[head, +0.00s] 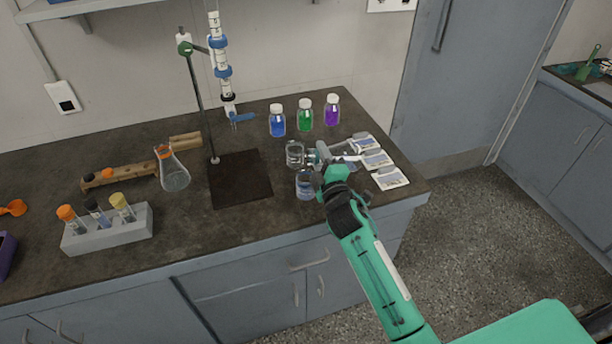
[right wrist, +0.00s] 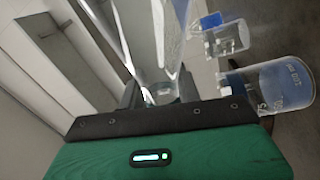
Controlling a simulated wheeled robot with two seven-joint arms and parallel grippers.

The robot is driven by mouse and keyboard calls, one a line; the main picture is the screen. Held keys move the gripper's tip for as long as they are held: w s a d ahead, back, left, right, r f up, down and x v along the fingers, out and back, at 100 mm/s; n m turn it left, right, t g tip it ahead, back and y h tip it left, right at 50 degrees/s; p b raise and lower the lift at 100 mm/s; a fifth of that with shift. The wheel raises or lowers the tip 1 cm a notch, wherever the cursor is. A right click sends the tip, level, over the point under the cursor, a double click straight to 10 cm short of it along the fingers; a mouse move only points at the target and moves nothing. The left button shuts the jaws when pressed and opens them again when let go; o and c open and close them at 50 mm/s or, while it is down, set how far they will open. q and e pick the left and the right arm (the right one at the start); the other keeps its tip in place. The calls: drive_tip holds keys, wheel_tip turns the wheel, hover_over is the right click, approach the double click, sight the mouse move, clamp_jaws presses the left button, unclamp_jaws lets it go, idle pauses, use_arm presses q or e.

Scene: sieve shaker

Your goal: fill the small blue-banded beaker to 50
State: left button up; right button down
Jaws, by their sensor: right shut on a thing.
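My right gripper (head: 314,158) is shut on a clear glass vessel, which fills the space between the fingers in the right wrist view (right wrist: 155,45). In the head view a clear beaker (head: 295,153) is at the fingertips; it looks like the held one. A beaker with a bluish band (head: 305,186) stands just in front of the gripper. In the right wrist view a larger blue-banded beaker with printed marks (right wrist: 280,85) and a smaller one with a blue band (right wrist: 230,37) are to the right. Liquid levels cannot be read. My left gripper is not in view.
Blue (head: 277,122), green (head: 305,116) and purple (head: 332,112) bottles stand behind. A burette stand (head: 195,100) rises from a dark mat (head: 240,185). White packets (head: 390,178) lie right, near the bench edge. A flask (head: 174,175) and tube rack (head: 110,232) are left.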

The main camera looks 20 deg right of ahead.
drive_tip(key=shift+r+n, duration=0.15)
drive_tip(key=shift+n, duration=0.15)
idle(0.6)
drive_tip(key=shift+a+f+n, duration=0.2)
drive_tip(key=shift+f+n, duration=0.3)
drive_tip(key=shift+n, duration=0.5)
idle(1.5)
drive_tip(key=shift+a+r+n+y+p, duration=0.1)
drive_tip(key=shift+n+y+p, duration=0.2)
drive_tip(key=shift+n, duration=0.2)
idle(1.1)
